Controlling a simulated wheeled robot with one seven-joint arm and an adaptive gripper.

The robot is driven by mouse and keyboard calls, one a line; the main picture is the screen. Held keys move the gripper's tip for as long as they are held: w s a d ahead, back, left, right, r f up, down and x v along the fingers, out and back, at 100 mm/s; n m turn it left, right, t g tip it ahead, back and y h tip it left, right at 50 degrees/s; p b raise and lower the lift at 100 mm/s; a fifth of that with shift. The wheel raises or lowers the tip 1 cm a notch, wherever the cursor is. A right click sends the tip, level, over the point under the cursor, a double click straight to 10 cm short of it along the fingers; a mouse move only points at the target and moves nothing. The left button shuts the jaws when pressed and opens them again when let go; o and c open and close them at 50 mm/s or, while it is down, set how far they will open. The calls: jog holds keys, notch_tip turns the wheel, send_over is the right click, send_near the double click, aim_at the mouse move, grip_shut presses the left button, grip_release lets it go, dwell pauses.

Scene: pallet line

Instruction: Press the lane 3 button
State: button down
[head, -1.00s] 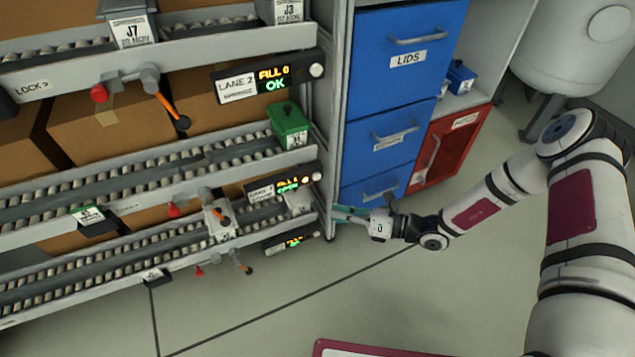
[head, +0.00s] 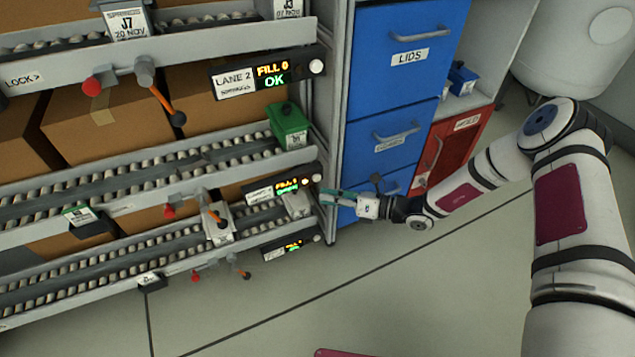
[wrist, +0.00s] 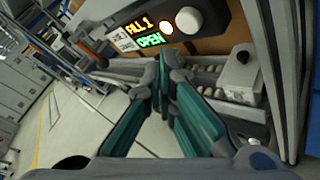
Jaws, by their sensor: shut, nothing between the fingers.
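Below the LANE 2 panel (head: 266,76), a second panel (head: 284,188) reads FILL 1 and OPEN; its lane label is too small to read. A round pale button (head: 317,177) sits at its right end. In the wrist view, that panel (wrist: 140,33) shows large at the top, with an amber light (wrist: 166,27) and the white button (wrist: 188,20) beside it. My gripper (head: 325,196) is shut and empty, just below and right of this button. In the wrist view, the teal fingertips (wrist: 163,62) meet below the panel, apart from the button.
A lower panel (head: 291,247) with its own button sits beneath. A green box (head: 289,124) stands on the rollers above, and a grey box (head: 296,204) lies close left of my gripper. The rack's upright post and blue drawers (head: 393,100) stand close by. Floor in front is clear.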

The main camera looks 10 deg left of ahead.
jog(key=shift+w+a, duration=0.55)
jog(key=shift+w, duration=0.25)
jog(key=shift+w+a, duration=0.1)
jog(key=shift+w, duration=0.05)
dwell(0.9)
jog(key=shift+w+a+b, duration=0.15)
jog(key=shift+w+b, duration=0.05)
jog(key=shift+b, duration=0.1)
jog(key=shift+w+a, duration=0.25)
jog(key=shift+w, duration=0.15)
dwell(0.7)
jog(key=shift+s+r, duration=0.1)
jog(key=shift+s+d+p, duration=0.3)
jog(key=shift+s+d, duration=0.2)
jog(key=shift+s, duration=0.15)
jog(key=shift+s+d+p, duration=0.6)
jog(key=shift+s+d, duration=0.1)
jog(key=shift+s, duration=0.35)
jog(key=shift+s+d+p, duration=0.55)
jog(key=shift+s+d, duration=0.15)
jog(key=shift+s, duration=0.35)
